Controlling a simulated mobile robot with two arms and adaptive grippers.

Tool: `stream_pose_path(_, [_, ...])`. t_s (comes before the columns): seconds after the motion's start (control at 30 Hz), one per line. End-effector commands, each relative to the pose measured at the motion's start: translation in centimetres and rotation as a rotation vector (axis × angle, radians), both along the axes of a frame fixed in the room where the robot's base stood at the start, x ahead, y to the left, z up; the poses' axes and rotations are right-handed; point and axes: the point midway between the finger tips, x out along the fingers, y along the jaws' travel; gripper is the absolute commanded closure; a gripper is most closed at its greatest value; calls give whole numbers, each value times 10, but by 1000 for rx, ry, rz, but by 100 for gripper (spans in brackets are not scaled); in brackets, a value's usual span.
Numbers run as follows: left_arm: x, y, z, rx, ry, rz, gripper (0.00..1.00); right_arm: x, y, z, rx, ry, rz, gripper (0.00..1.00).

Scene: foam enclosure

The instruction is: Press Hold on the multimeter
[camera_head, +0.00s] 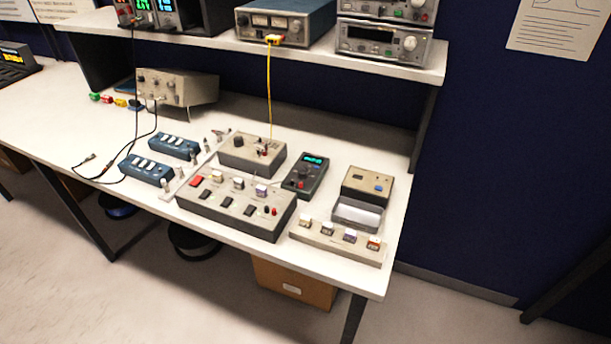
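The multimeter (306,176) is a dark handheld unit with a lit teal display at its top and a round dial below. It lies on the white workbench (60,118), right of the middle of the bench, with its display end away from me. Its small buttons, Hold among them, are too small to tell apart. Neither of my grippers shows in the head view.
A grey switch box (236,207) sits just left and in front of the multimeter. A beige box (252,154) with a yellow cable is behind left. A beige-topped device (367,186) is to the right, and a strip with several knobs (337,241) is in front.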

Motion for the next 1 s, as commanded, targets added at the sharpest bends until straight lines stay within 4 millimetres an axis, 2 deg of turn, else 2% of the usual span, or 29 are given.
stream_pose_path(0.2, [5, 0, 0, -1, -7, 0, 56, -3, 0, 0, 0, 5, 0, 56])
stream_pose_path(0.27, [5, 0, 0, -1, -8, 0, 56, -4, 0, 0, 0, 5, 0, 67])
stream_pose_path(0.4, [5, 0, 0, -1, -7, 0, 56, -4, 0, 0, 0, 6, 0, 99])
stream_pose_path(1.0, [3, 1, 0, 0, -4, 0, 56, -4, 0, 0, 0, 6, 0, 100])
